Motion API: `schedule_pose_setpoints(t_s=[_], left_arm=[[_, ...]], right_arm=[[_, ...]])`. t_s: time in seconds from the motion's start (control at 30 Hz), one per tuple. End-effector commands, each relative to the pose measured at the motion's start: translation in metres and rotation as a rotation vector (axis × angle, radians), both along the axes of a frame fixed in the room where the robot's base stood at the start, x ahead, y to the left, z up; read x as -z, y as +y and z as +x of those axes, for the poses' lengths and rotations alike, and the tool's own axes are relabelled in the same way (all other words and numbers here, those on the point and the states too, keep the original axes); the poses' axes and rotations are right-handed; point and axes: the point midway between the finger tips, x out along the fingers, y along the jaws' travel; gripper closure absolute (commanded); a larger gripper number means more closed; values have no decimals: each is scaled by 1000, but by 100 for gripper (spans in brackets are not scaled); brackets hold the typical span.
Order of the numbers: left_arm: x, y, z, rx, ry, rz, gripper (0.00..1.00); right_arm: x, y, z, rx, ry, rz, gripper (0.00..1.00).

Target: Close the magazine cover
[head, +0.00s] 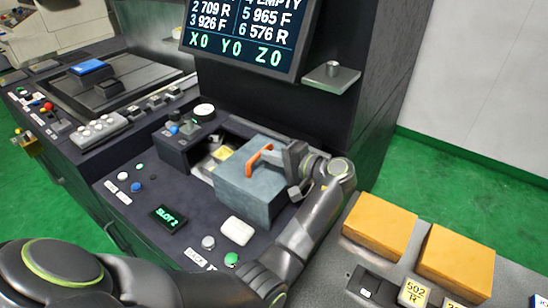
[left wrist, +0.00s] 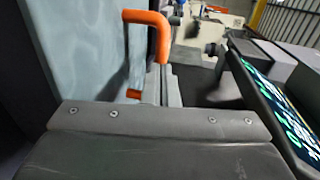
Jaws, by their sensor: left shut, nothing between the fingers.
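The magazine cover (head: 245,190) is a blue-grey box with an orange handle (head: 258,158) on top. It sits over the right part of the magazine opening (head: 205,165). The opening's left part is uncovered, with a yellow piece (head: 222,153) inside. My left gripper (head: 291,160) is shut and empty at the cover's right end, close to the handle; I cannot tell whether it touches the cover. In the left wrist view the cover (left wrist: 85,55) fills the left side and the handle (left wrist: 158,35) rises ahead of my gripper (left wrist: 160,115). My right gripper is out of view.
A control panel with a "SLOT 2" display (head: 168,217) and buttons lies in front of the cover. A screen (head: 250,32) and small shelf (head: 331,77) hang behind. Orange blocks (head: 380,225) stand on a rack at right. My arm crosses the panel's front right.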

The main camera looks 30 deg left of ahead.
Motion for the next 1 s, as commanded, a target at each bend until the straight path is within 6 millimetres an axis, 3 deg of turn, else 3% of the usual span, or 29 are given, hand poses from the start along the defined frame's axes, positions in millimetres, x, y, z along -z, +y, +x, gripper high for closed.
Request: schedule_pose_setpoints(t_s=[0.4, 0.6, 0.8, 1.0], left_arm=[[-2, 100, 13, -5, 1, 8, 100], [-1, 140, 19, -4, 1, 5, 100], [0, 161, 22, -2, 1, 4, 100], [-1, 166, 23, -1, 0, 3, 100]], right_arm=[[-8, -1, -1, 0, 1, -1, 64], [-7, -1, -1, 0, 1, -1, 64], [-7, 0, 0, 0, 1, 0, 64], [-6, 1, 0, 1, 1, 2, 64]])
